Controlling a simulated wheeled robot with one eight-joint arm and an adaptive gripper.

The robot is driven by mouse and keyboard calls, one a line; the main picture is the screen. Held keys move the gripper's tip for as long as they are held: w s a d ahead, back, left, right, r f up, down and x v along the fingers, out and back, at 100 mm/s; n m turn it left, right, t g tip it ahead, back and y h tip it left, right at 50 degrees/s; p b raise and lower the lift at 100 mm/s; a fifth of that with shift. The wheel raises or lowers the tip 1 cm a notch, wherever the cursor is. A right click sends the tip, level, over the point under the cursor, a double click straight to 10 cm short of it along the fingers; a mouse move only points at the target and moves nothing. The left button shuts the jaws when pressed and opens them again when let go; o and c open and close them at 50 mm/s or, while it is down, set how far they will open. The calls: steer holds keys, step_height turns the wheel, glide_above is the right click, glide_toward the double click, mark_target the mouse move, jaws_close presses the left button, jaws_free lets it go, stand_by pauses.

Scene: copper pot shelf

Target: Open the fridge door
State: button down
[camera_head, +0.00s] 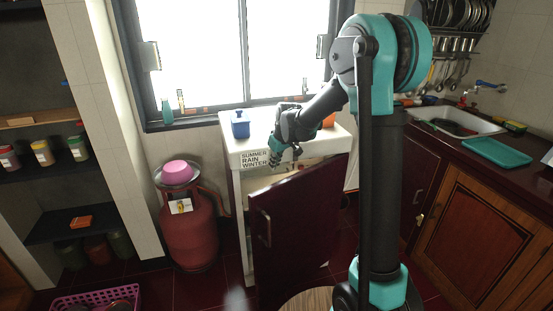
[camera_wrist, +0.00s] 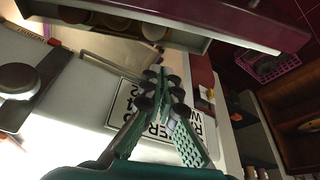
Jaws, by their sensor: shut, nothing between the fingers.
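The fridge (camera_head: 237,190) is a low white cabinet under the window. Its dark red door (camera_head: 300,232) stands partly open, swung out toward me, with a gap between its top edge and the white body. The door handle (camera_head: 265,229) is on the outer face near the left edge. My gripper (camera_head: 277,158) is shut and empty, above the gap at the front edge of the fridge top. In the wrist view my gripper's teal fingers (camera_wrist: 162,92) come together in front of the lettered plate (camera_wrist: 150,113). The door (camera_wrist: 225,18) crosses the top there, with items showing inside.
A blue container (camera_head: 240,123) and an orange one stand on the fridge top. A red gas cylinder (camera_head: 190,232) with a pink bowl (camera_head: 177,173) stands left of the fridge. A pink basket (camera_head: 95,302) is at lower left. A counter with a sink (camera_head: 455,120) is right.

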steer(key=x, duration=0.3)
steer(key=shift+s+f, duration=0.1)
steer(key=shift+f, duration=0.2)
steer(key=shift+s+d, duration=0.55)
steer(key=shift+s, duration=0.2)
steer(key=shift+s+d, duration=0.6)
steer(key=shift+s, duration=0.15)
steer(key=shift+r, duration=0.1)
